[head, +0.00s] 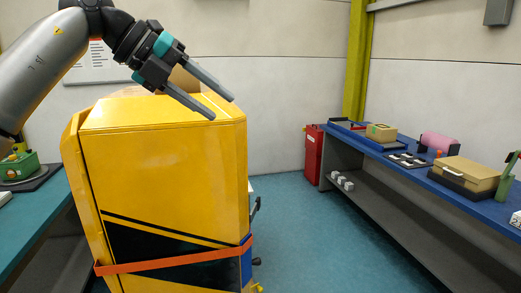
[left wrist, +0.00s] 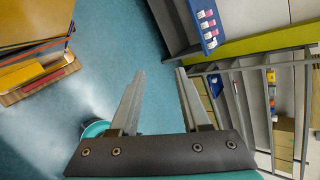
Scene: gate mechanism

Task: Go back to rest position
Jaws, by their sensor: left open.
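My left gripper (head: 223,108) is raised in the upper left of the head view, its two long grey fingers apart and pointing down to the right. Nothing is between them. It appears in front of the top of a big yellow cabinet (head: 165,170); I cannot tell the gap between them. In the left wrist view the open fingers (left wrist: 160,71) show with blue-green floor between and beyond them. My right gripper is in neither view.
A blue-topped bench (head: 400,165) along the right wall bears boxes and a pink roll (head: 438,142). A red cabinet (head: 314,155) stands at its far end. A teal table (head: 35,215) is at left. The floor (head: 300,235) between cabinet and bench is clear.

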